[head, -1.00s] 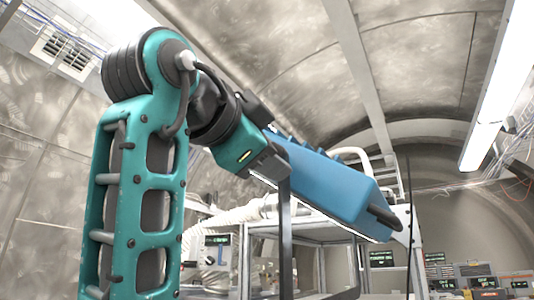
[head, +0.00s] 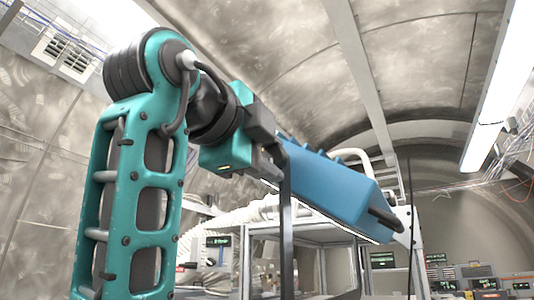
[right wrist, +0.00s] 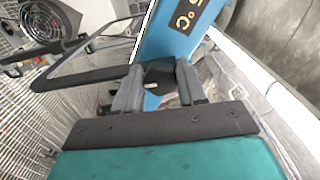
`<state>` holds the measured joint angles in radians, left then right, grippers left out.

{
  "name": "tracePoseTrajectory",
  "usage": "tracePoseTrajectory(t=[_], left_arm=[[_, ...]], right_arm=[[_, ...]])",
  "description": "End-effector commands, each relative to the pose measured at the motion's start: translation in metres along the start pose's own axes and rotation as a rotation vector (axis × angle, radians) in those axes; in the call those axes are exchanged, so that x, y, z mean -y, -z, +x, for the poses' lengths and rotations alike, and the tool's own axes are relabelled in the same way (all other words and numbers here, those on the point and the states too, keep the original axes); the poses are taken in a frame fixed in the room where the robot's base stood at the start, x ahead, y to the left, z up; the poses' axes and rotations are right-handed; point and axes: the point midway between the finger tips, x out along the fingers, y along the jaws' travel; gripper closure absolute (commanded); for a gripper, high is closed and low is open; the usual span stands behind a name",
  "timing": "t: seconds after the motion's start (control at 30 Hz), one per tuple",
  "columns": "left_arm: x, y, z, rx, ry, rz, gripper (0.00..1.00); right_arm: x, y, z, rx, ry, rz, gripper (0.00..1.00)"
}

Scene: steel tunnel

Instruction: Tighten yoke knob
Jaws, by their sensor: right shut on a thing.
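My right gripper (head: 277,163) reaches in from my teal arm to the near end of a long blue unit (head: 330,184) in the head view. In the right wrist view, the right gripper (right wrist: 159,84) is shut on a small dark knob (right wrist: 158,76). My left gripper is not in view.
A dark bent bar (head: 286,210) hangs down close to the right gripper. It appears as a dark frame (right wrist: 85,70) beside the fingers in the right wrist view, with a round fan (right wrist: 57,22) beyond. A metal rack (head: 320,232) stands below the blue unit.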

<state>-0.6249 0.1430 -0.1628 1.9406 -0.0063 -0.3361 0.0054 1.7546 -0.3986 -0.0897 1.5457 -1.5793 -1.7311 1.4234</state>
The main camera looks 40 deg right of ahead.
Motion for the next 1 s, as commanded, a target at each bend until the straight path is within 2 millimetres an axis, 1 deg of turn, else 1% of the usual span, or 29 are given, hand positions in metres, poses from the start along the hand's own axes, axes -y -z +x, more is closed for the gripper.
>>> tracePoseTrajectory(t=[0.37, 0.4, 0.63, 1.0], left_arm=[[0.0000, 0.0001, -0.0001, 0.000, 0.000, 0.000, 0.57], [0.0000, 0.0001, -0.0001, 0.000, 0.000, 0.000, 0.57], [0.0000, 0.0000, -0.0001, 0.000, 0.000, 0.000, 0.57], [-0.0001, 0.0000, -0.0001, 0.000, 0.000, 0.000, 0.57]], right_arm=[[0.0004, -0.0003, 0.0001, 0.002, 0.001, 0.002, 0.90], [0.0004, -0.0002, 0.0001, 0.002, 0.001, 0.002, 0.56], [0.0003, -0.0001, 0.0001, 0.001, 0.001, 0.002, 0.34], [0.0001, 0.0003, 0.0014, 0.000, 0.000, 0.002, 0.34]])
